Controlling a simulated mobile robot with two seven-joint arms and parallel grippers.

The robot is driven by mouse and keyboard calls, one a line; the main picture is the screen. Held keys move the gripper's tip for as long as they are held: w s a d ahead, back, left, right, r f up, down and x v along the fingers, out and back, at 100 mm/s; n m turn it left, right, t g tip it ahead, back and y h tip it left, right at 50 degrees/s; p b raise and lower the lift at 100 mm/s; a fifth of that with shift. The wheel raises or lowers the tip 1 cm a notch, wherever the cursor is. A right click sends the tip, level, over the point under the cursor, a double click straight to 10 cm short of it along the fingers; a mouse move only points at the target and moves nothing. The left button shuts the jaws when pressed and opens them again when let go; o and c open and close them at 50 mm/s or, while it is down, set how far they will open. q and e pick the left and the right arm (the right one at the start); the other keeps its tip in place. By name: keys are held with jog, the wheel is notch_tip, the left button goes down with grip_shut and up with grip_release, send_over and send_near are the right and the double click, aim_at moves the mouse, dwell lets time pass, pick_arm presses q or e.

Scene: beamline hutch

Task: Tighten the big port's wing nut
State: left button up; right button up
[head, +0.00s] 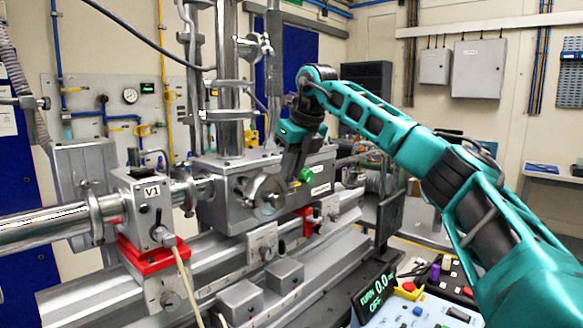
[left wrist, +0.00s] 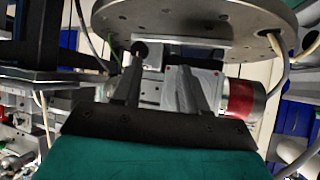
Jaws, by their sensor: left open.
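The big port (head: 265,193) looks like the round metal flange on the front of the grey chamber (head: 225,212) in the head view. Its wing nut is too small to make out. My right gripper (head: 287,174) reaches down from the teal arm to just above and right of this flange; I cannot tell whether it touches. Its fingers are too small and dark to read. A bright green part (head: 306,175) shows beside it. My left gripper (left wrist: 155,72) shows in the left wrist view with its two fingers apart, below a round metal plate (left wrist: 195,18). No held thing is clear between them.
A box marked V1 (head: 152,192) and a pipe (head: 40,230) stand left of the chamber. A rail with several grey blocks (head: 285,272) runs below. A display (head: 378,290) and control panel (head: 420,308) are at front right. A red-banded cylinder (left wrist: 243,100) is beside the left fingers.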

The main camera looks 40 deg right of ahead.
jog(key=shift+c, duration=0.3)
grip_shut()
